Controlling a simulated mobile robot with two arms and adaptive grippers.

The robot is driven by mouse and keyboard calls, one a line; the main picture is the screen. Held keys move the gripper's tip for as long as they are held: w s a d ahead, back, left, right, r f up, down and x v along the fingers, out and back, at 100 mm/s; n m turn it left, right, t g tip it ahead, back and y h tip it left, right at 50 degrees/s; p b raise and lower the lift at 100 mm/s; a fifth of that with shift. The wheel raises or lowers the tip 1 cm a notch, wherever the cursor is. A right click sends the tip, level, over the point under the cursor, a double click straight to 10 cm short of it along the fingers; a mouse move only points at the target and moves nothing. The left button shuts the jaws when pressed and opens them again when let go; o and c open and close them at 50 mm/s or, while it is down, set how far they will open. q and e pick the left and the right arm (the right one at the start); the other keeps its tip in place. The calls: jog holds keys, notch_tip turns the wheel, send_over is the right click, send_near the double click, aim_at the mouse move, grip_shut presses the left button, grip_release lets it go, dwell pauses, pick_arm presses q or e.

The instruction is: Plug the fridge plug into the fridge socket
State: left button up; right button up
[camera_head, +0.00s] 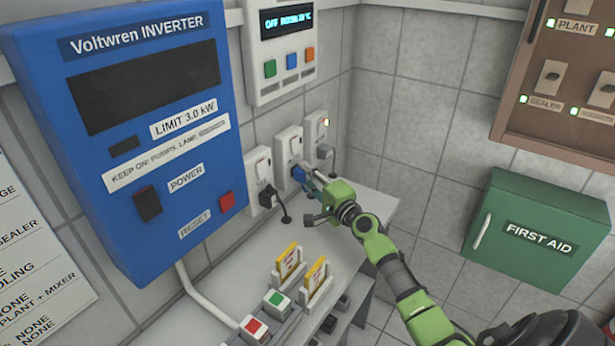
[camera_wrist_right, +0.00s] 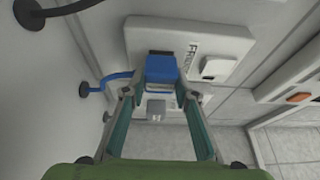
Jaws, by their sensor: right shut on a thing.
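The blue fridge plug (camera_head: 299,173) is at the lower part of the middle wall socket (camera_head: 289,143) in the head view. My right gripper (camera_head: 308,187) is shut on it. In the wrist view the blue plug (camera_wrist_right: 162,68) sits between the fingers of my right gripper (camera_wrist_right: 160,92), against the white socket plate (camera_wrist_right: 215,42), whose label is partly covered and starts "FRID". A blue cable runs left from the plug. The plug's front is hidden, so I cannot tell whether it is fully seated. My left gripper is not in view.
A black plug (camera_head: 268,196) is at the left socket (camera_head: 257,165), and a grey plug (camera_head: 325,152) at the right socket (camera_head: 316,126). The blue inverter (camera_head: 150,190) is left; the green first aid box (camera_head: 535,230) is right. Yellow cards (camera_head: 316,277) stand on the counter.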

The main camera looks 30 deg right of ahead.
jog(key=shift+w+a, duration=0.2)
jog(key=shift+w, duration=0.3)
jog(key=o, duration=1.1)
jog(key=shift+s+f, duration=0.1)
jog(key=shift+s, duration=0.2)
jog(key=s, duration=1.1)
jog(key=shift+s, duration=0.25)
